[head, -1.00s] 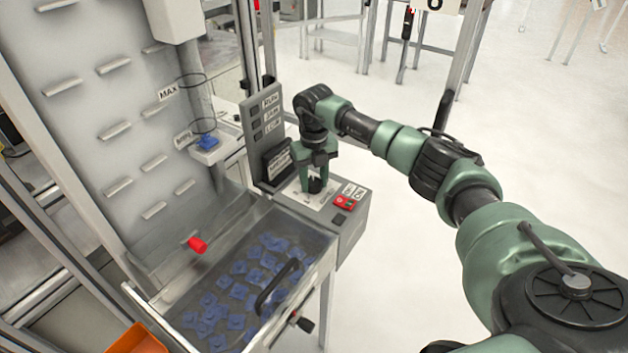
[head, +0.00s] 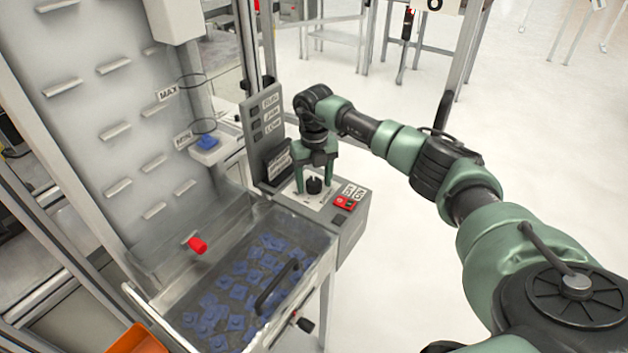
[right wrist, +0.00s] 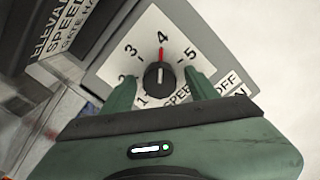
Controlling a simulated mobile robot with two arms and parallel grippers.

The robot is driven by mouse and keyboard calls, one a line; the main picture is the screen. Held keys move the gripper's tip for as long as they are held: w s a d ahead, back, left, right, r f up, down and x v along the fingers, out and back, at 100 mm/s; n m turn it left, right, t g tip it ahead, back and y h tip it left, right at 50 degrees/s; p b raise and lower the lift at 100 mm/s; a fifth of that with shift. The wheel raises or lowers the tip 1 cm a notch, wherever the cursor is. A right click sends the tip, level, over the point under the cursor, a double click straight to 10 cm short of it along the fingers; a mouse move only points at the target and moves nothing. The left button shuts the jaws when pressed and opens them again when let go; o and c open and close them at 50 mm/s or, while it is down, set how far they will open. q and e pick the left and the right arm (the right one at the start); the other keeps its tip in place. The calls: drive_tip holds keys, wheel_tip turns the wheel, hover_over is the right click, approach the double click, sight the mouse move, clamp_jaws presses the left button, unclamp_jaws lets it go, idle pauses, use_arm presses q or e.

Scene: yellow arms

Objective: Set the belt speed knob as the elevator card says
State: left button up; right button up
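The black speed knob (right wrist: 158,76) sits on a pale dial plate (right wrist: 146,38) numbered 1 to 5. Its red pointer is at 4. The knob also shows in the head view (head: 314,186) on top of the grey control box. My right gripper (head: 314,182), with green fingers, is open. One finger is on each side of the knob, with visible gaps between. My left gripper is not in view.
A red switch plate (head: 345,202) with OFF and ON labels is beside the dial. A grey label panel (head: 264,130) stands behind the box. A hopper (head: 322,240) of blue parts and a red knob (head: 197,245) are at the left.

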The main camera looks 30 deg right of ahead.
sight(315, 182)
wheel_tip(315, 182, up, 8)
drive_tip(key=shift+f+b, duration=0.1)
drive_tip(key=shift+b, duration=0.95)
drive_tip(key=shift+s+f, duration=0.1)
